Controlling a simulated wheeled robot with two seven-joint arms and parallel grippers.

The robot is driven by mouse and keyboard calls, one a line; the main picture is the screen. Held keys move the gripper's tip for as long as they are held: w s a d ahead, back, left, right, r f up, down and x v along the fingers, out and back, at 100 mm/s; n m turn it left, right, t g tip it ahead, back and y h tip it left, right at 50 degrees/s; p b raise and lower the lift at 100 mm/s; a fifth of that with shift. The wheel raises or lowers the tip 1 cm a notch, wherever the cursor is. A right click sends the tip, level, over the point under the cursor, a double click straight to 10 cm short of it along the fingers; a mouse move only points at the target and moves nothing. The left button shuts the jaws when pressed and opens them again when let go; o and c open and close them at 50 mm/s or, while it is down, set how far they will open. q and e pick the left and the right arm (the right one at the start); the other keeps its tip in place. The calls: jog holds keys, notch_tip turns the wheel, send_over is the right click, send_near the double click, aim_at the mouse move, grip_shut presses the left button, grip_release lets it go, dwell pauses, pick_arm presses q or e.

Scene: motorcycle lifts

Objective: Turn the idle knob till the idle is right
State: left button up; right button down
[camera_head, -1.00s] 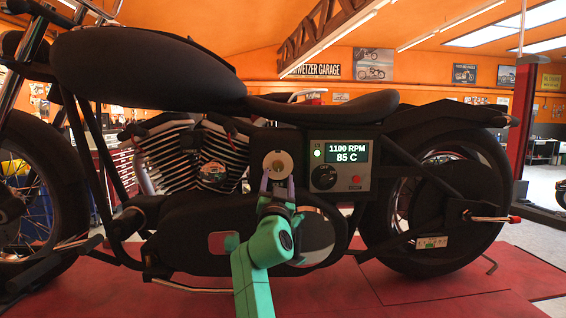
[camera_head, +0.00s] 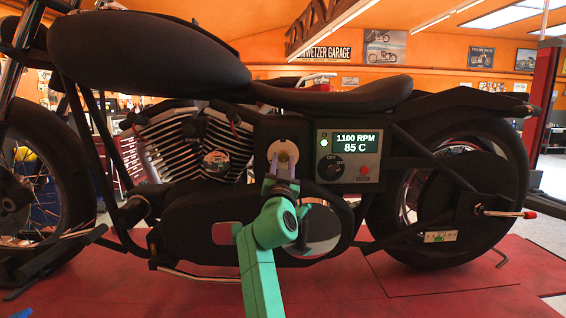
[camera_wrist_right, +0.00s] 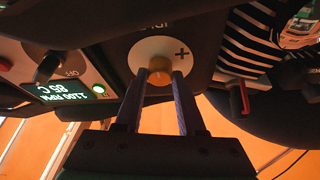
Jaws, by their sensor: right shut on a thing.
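The idle knob (camera_wrist_right: 160,70) is a small brass-coloured knob on a pale round plate (camera_wrist_right: 152,50) with a plus mark, seen in the right wrist view. In the head view the pale plate (camera_head: 284,151) sits on the dark side of the motorcycle (camera_head: 150,55), left of the control box. My right gripper (camera_head: 282,168) reaches up to it from below. Its two purple fingers are shut on the knob, one on each side, also in the right wrist view (camera_wrist_right: 160,77). The display (camera_head: 355,143) reads 1100 RPM and 85 C. My left gripper is not in view.
The control box (camera_head: 371,168) with a black dial and a red button is close to the right of my gripper. Finned engine cylinders (camera_head: 180,145) are to the left. The motorcycle stands on a red lift platform (camera_head: 340,292). A small blue shape shows at the bottom left edge.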

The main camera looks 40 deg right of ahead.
jog(key=shift+r+n+t+y+p, duration=0.15)
jog(key=shift+n+t+y+p, duration=0.2)
jog(key=shift+n, duration=0.15)
jog(key=shift+s+d+n+t+p, duration=0.1)
jog(key=shift+n+t+p, duration=0.15)
jog(key=shift+n+p, duration=0.55)
jog(key=n+y+p, duration=0.1)
jog(key=n, duration=0.1)
jog(key=n+t+y+p, duration=0.1)
jog(key=n+p, duration=0.1)
jog(key=n, duration=0.1)
jog(key=n+y+p, duration=0.1)
jog(key=n+p, duration=0.1)
jog(key=shift+s+d+r+n+t+y, duration=0.1)
jog(key=shift+d+r+n+t+y, duration=0.1)
jog(key=shift+n+t+y, duration=0.2)
jog(key=shift+s+f+n+t+y+p, duration=0.15)
jog(key=shift+n+y+p, duration=0.35)
jog(key=shift+n+p, duration=0.35)
jog(key=shift+w+r+n+t+y+p, duration=0.15)
jog(key=shift+n+y+p, duration=0.4)
jog(key=shift+n, duration=0.5)
jog(key=shift+s+f, duration=0.1)
